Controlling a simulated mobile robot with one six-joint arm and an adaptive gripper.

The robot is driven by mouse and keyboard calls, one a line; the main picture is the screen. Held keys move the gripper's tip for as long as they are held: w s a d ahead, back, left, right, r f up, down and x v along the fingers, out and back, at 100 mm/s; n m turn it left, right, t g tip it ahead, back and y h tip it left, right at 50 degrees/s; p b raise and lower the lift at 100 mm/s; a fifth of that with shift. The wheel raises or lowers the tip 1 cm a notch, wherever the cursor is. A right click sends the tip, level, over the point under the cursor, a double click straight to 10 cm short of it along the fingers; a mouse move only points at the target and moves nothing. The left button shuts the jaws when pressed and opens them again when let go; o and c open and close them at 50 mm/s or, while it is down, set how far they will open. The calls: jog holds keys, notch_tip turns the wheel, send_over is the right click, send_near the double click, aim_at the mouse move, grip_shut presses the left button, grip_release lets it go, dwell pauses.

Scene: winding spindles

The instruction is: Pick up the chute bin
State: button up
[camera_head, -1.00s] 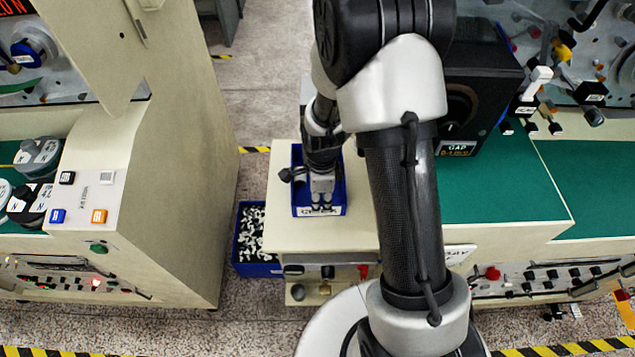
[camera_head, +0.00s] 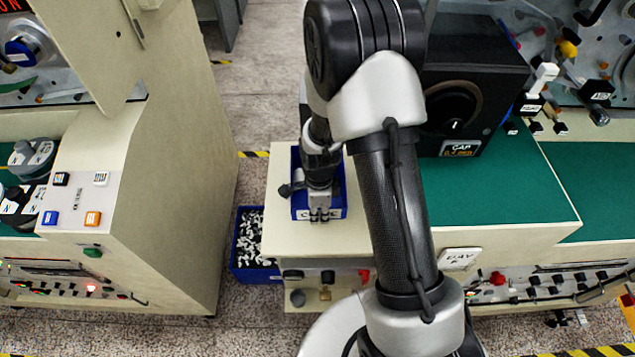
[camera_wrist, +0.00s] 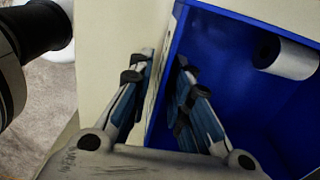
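The chute bin (camera_head: 337,200) is an open blue box with a white label on its front, standing on a cream ledge. In the wrist view its blue inside (camera_wrist: 225,75) fills the right side, with a pale cylinder (camera_wrist: 290,58) inside near the top. My gripper (camera_head: 319,214) is at the bin's front wall and covers part of the label. In the wrist view the gripper (camera_wrist: 163,70) has its fingers a small gap apart, one on each side of the bin's wall. The right finger is inside the bin and the left outside. Firm contact does not show.
A second blue bin (camera_head: 240,263) full of black and white pieces stands on the floor left of the ledge (camera_head: 290,242). A black box (camera_head: 465,90) sits on the green top at right. A cream machine cabinet (camera_head: 175,200) stands at left. Knobs line the ledge's front.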

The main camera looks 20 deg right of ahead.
grip_shut()
jog(key=shift+r, duration=0.1)
dwell(0.3)
